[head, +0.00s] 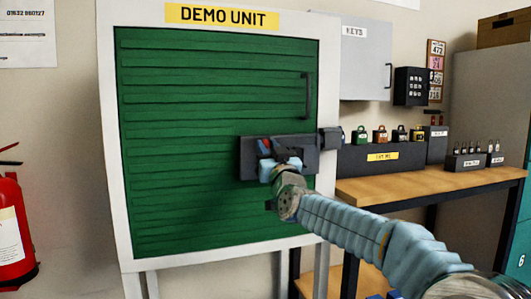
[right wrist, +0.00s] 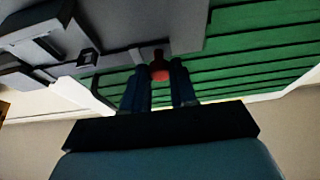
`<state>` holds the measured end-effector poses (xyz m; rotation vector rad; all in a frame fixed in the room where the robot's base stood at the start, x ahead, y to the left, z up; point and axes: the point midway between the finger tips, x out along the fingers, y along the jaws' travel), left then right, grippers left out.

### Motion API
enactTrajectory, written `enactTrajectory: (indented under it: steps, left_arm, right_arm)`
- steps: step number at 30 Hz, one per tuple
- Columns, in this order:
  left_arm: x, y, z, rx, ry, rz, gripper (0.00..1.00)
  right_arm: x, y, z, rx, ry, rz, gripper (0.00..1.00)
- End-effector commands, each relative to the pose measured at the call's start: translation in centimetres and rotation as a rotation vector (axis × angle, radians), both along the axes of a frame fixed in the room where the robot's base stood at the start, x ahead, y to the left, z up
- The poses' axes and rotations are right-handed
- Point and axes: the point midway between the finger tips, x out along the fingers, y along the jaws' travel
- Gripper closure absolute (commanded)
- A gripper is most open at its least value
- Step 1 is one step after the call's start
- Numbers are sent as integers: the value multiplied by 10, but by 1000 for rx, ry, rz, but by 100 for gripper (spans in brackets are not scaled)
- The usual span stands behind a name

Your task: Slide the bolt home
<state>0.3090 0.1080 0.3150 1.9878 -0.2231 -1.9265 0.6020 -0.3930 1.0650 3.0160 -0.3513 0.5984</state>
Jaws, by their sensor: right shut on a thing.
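The bolt's dark grey backing plate (head: 304,160) is fixed across the right side of the green slatted door (head: 200,95). A dark keeper block (head: 330,140) sits on the white frame, just right of the plate. My right gripper (head: 268,148) is at the left part of the plate. In the right wrist view its two fingers (right wrist: 160,85) are shut on the bolt's red knob (right wrist: 159,72), one on each side. The gripper hides much of the bolt in the head view, and I cannot tell where the bolt's tip is. My left gripper is out of view.
The door has a dark handle (head: 306,96) above the bolt. A wooden bench (head: 430,183) with padlocks and dark boxes stands at the right. A grey key cabinet (head: 364,65) hangs above it. A red extinguisher (head: 12,225) stands at far left.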

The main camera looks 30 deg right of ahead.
Motion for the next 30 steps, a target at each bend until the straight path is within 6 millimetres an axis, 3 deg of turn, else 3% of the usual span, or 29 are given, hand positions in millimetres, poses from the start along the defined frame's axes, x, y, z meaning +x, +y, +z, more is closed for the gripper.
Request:
enactTrajectory:
  steps: [1,2,6,17,20,30]
  left_arm:
    - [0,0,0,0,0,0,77]
    - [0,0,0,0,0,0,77]
    - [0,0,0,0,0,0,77]
    - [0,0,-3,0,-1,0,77]
    - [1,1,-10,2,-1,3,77]
    - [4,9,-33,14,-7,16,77]
  right_arm:
    - [-1,-4,1,1,-1,-8,100]
    - [-1,-4,1,1,-1,-8,69]
    - [-1,-4,1,1,-1,-7,48]
    - [-6,-1,-3,0,-1,-4,48]
    - [-19,2,-10,0,-2,-4,48]
    - [-93,19,-41,0,-3,-6,48]
